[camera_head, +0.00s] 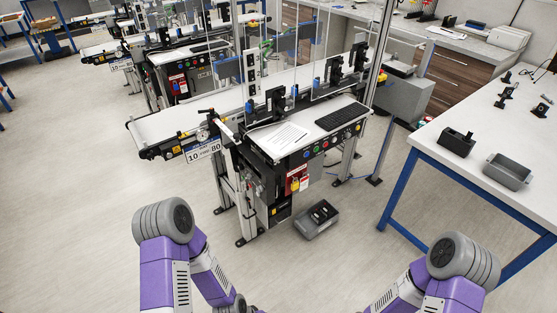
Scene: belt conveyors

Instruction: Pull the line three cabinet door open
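The nearest belt conveyor (170,122) has a black cabinet (272,172) under its keyboard shelf. Colored buttons run along the cabinet's upper front, and a red label with a yellow piece (297,181) is on its front. The door looks closed, but its edges and handle are too small to make out. A similar cabinet (177,84) with a red label stands on the line behind. No line number three is readable. My two purple arms show at the bottom, well short of the nearest cabinet. Both grippers are out of the picture.
A grey bin (316,222) with dark contents lies on the floor beside the nearest cabinet. A white-topped table with blue legs (398,190) stands at the right, with a black box and grey tray on it. The floor between my arms and the conveyor is clear.

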